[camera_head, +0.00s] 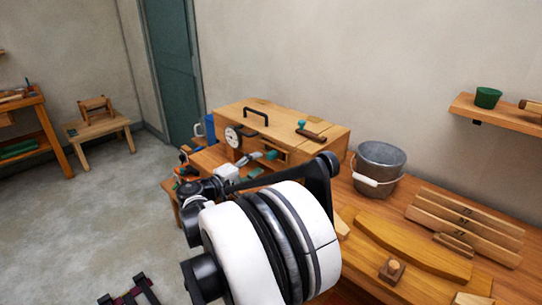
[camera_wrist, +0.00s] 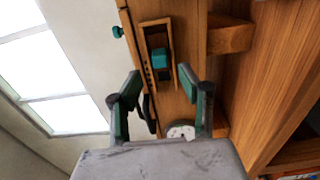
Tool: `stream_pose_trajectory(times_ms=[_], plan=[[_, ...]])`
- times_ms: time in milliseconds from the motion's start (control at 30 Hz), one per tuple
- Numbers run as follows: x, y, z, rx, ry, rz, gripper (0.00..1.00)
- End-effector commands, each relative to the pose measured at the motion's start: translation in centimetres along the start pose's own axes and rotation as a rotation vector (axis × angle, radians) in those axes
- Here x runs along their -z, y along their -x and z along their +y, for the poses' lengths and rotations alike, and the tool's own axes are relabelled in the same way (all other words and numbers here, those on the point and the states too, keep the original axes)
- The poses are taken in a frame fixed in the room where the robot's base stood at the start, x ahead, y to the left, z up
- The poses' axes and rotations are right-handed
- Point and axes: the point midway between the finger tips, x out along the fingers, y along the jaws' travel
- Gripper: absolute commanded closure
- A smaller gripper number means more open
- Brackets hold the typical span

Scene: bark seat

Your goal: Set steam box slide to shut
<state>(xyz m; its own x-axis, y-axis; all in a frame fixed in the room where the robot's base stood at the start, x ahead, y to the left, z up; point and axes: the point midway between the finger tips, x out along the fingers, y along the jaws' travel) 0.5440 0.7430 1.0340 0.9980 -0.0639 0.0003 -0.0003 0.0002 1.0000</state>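The steam box (camera_head: 290,121) is a long wooden box on the bench. It has a black handle on top and a round white dial on its front. The slide's teal knob (camera_head: 271,155) shows on the front; in the wrist view the teal slide knob (camera_wrist: 158,58) sits in a wooden-framed slot. I cannot tell which end of the slot is shut. My gripper (camera_wrist: 168,92) is open and empty, its fingers spread apart and short of the knob. In the head view my gripper (camera_head: 252,166) is at the box front, partly hidden by my arm.
A shelf (camera_head: 500,117) holds a green cup. Open floor lies to the left.

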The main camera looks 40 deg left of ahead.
Motion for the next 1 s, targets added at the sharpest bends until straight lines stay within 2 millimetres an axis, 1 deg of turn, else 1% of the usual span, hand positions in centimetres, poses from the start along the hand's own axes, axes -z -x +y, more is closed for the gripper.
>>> stream_pose_trajectory(times_ms=[33,200,300,400,600,833,867,1000], plan=[[-0.1,-1.1,0.1,0.0,0.0,-0.002,0.62],[0.0,-4.0,0.1,0.0,0.0,-0.002,0.62],[-0.1,-5.4,0.1,0.0,0.0,-0.001,0.62],[0.0,-6.3,0.1,0.0,0.0,-0.001,0.62],[0.0,-7.2,0.0,0.0,0.0,0.0,0.62],[0.0,-7.2,0.0,0.0,0.0,0.0,0.62],[0.0,-7.2,0.0,0.0,0.0,0.0,0.65],[0.0,-7.2,0.0,0.0,0.0,0.0,0.83]])
